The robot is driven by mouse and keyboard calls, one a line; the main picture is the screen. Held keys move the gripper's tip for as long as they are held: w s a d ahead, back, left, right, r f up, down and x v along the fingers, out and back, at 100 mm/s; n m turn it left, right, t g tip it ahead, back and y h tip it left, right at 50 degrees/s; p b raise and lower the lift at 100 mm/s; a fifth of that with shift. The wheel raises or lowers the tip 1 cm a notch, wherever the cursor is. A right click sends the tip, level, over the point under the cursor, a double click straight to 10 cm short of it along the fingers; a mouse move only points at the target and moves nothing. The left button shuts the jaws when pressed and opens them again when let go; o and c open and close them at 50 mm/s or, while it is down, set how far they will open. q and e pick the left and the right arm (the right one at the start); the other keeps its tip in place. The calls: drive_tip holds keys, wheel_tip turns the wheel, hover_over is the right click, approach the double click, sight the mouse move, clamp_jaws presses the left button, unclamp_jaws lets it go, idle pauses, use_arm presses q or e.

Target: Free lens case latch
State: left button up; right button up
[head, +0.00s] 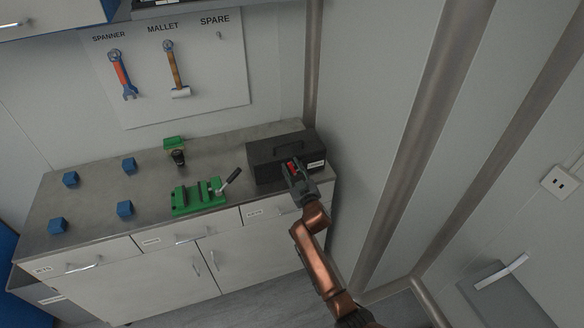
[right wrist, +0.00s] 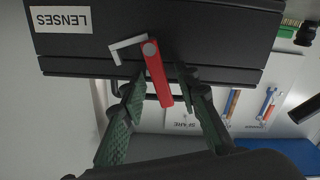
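The lens case (head: 264,152) is a dark box at the right end of the workbench. In the right wrist view the case (right wrist: 225,35) bears a "LENSES" label. Its red latch lever (right wrist: 157,72) pivots on the case face beside a pale hook-shaped piece (right wrist: 128,46). My right gripper (head: 293,170) is at the front of the case. In the right wrist view the right gripper (right wrist: 163,85) is open, with one finger on each side of the red lever. Gaps show on both sides, so it does not appear gripped. My left gripper is not in view.
A green vise (head: 198,198) with a grey handle stands left of the case. Several blue cubes (head: 125,208) sit on the left of the workbench (head: 95,192). A spanner (head: 122,75) and mallet (head: 175,70) hang on the wall board. A wall and post stand close right.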

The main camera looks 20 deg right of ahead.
drive_tip(key=s, duration=1.2)
